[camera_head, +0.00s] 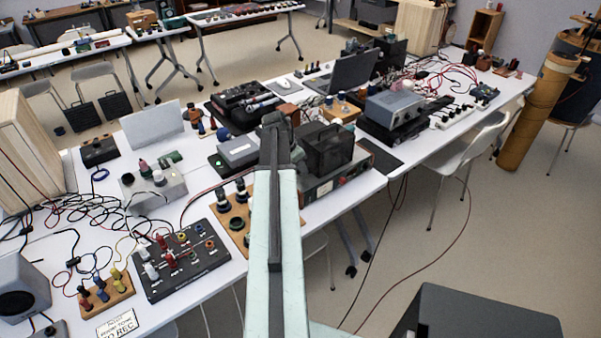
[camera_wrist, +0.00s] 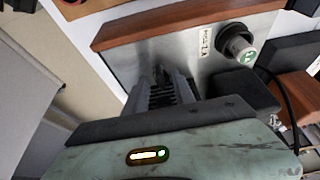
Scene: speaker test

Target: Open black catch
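My gripper (camera_wrist: 163,85) shows in the wrist view as dark, ribbed fingers in front of a grey metal panel with reddish-brown wooden trim (camera_wrist: 190,22). The fingertips look close together, but I cannot make out whether there is a gap or anything between them. A small dark shape at the fingertips blends with them. I cannot clearly pick out the black catch in either view. In the head view my arm reaches up the middle, and its dark end (camera_head: 277,122) is over the equipment table, left of a black box-shaped device (camera_head: 327,150).
A black round knob (camera_wrist: 236,40) stands on the panel, right of my fingers. A black block (camera_wrist: 245,88) lies below it. The white table (camera_head: 205,290) is crowded with a switch panel (camera_head: 180,262), a silver box (camera_head: 155,190), a laptop (camera_head: 350,72) and loose cables.

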